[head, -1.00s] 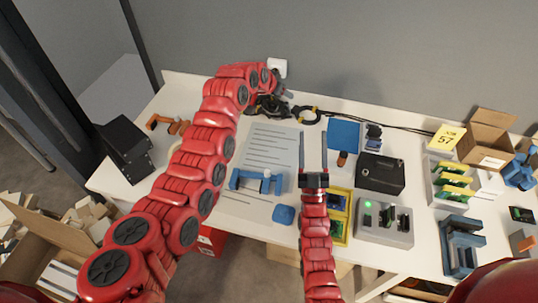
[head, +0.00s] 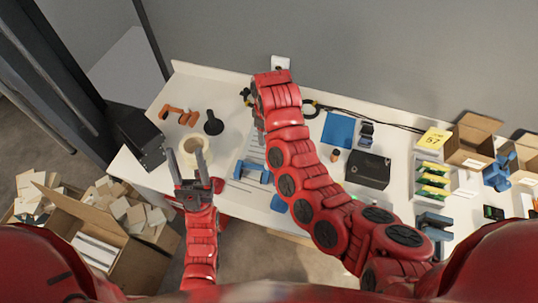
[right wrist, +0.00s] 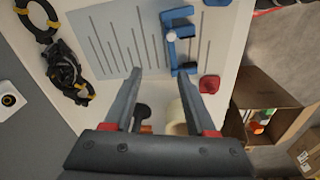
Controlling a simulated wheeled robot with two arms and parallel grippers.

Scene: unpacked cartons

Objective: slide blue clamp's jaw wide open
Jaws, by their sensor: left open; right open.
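The blue clamp (head: 254,170) lies on a grey lined mat (head: 236,188), partly behind my right arm in the head view. In the right wrist view the blue clamp (right wrist: 186,32) is a blue bar with arms and a pale round part, ahead of my right fingertips and apart from them. How far its jaw is slid I cannot tell. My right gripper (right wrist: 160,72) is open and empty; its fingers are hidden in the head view. My left gripper (head: 190,160) is open and empty, fingers up, left of the clamp near a tape roll (head: 205,150).
An orange clamp (head: 180,115) and a black round-headed item (head: 213,123) lie behind the tape roll. A small blue block (head: 278,203) is close to the clamp. A black box (head: 368,169) stands right of my right arm. Cables (right wrist: 68,75) lie at the back.

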